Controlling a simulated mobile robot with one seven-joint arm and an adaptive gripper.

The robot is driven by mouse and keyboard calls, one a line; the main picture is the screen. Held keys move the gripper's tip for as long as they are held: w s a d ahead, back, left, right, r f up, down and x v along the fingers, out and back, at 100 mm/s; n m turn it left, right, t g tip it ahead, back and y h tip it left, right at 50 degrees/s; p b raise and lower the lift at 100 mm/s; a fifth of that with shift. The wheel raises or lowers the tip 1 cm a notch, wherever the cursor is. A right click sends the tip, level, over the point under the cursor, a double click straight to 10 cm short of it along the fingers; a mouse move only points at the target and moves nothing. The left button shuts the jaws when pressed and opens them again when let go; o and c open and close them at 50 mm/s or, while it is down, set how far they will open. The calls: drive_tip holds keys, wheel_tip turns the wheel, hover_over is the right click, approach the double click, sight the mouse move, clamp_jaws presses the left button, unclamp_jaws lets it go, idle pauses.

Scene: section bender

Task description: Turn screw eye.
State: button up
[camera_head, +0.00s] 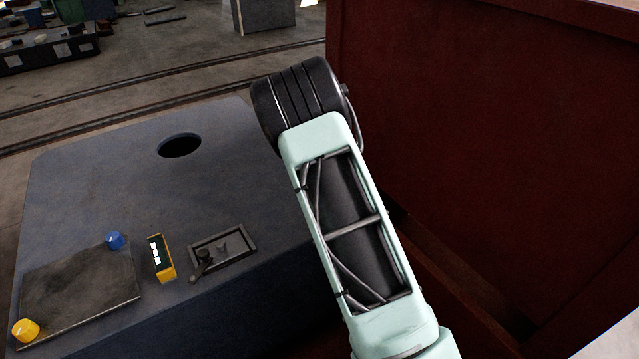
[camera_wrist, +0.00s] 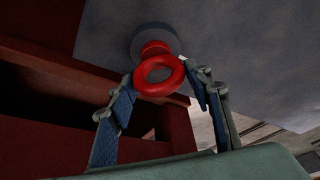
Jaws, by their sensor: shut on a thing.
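The screw eye (camera_wrist: 176,66) is a red ring on a short red neck in the wrist view. Its neck meets a round grey disc (camera_wrist: 170,34) on the underside of a grey surface. My gripper (camera_wrist: 163,80) has one blue-padded finger on each side of the ring, with the fingertips at its left and right edges, and is shut on it. The screw eye and my gripper do not show in the head view. My arm crosses the middle of that view.
A grey machine top (camera_head: 100,180) carries a round hole (camera_head: 180,145), a blue knob (camera_head: 115,240), a yellow knob (camera_head: 25,330), a yellow display box (camera_head: 161,259) and a recessed lever plate (camera_head: 224,251). A dark red machine body (camera_head: 480,130) stands close on my arm's right.

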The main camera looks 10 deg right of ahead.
drive_tip(key=m+h, duration=0.1)
drive_tip(key=m, duration=0.2)
drive_tip(key=shift+m+g+p, duration=0.3)
drive_tip(key=shift+m+g, duration=0.1)
drive_tip(key=shift+s+m+g+h, duration=0.1)
drive_tip(key=shift+m+g+h, duration=0.45)
drive_tip(key=shift+m, duration=1.35)
drive_tip(key=shift+f, duration=0.1)
drive_tip(key=o, duration=1.1)
drive_tip(key=shift+o, duration=0.3)
drive_tip(key=v, duration=1.2)
